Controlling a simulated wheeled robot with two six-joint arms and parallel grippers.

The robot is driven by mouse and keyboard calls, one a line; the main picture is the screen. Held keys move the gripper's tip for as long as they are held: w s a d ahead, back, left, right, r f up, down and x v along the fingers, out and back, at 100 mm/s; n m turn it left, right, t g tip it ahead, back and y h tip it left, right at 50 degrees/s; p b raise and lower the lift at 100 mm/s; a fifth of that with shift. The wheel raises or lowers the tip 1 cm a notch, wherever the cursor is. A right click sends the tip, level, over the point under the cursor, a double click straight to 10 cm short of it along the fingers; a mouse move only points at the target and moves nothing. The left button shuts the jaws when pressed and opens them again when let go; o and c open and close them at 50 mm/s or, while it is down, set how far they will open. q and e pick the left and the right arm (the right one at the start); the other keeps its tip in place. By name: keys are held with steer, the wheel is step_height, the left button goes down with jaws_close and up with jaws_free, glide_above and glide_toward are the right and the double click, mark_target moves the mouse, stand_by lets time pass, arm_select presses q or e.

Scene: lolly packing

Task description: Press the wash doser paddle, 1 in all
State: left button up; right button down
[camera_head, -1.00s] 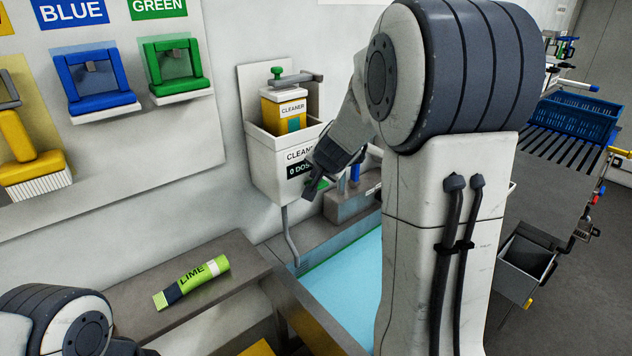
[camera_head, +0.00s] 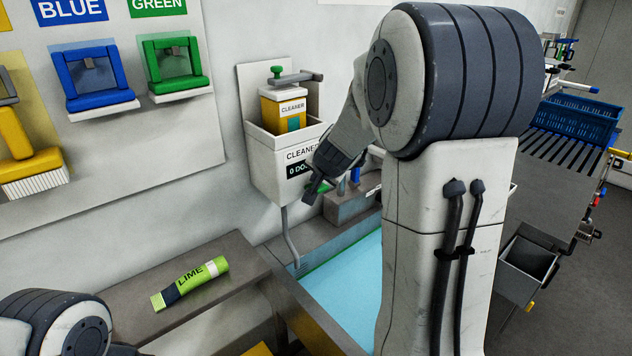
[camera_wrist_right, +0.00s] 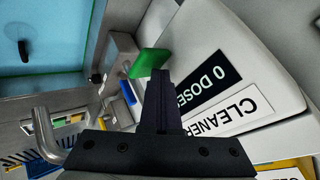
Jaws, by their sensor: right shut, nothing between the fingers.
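The wash doser (camera_head: 270,165) is a white wall box with a CLEANER label and a dark display reading "0 DOSE", partly covered. A yellow cleaner container (camera_head: 284,110) stands in its top. The green paddle (camera_wrist_right: 150,62) shows at the doser's lower edge in the right wrist view; in the head view it is mostly hidden behind my gripper. My right gripper (camera_head: 312,194) is shut and empty in front of the doser's lower part. In the right wrist view its fingertips (camera_wrist_right: 161,76) are close to the paddle; I cannot tell if they touch. My left gripper is out of view.
A basin with a light blue bottom (camera_head: 345,285) lies below the doser. A lime tube (camera_head: 190,283) lies on the grey ledge to the left. Blue (camera_head: 98,85) and green (camera_head: 175,70) tools hang on the wall board. My right arm hides much of the middle.

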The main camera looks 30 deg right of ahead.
steer(key=shift+r+p, duration=1.5)
step_height(320, 180, up, 6)
steer(key=p, duration=0.6)
steer(key=shift+r, duration=0.1)
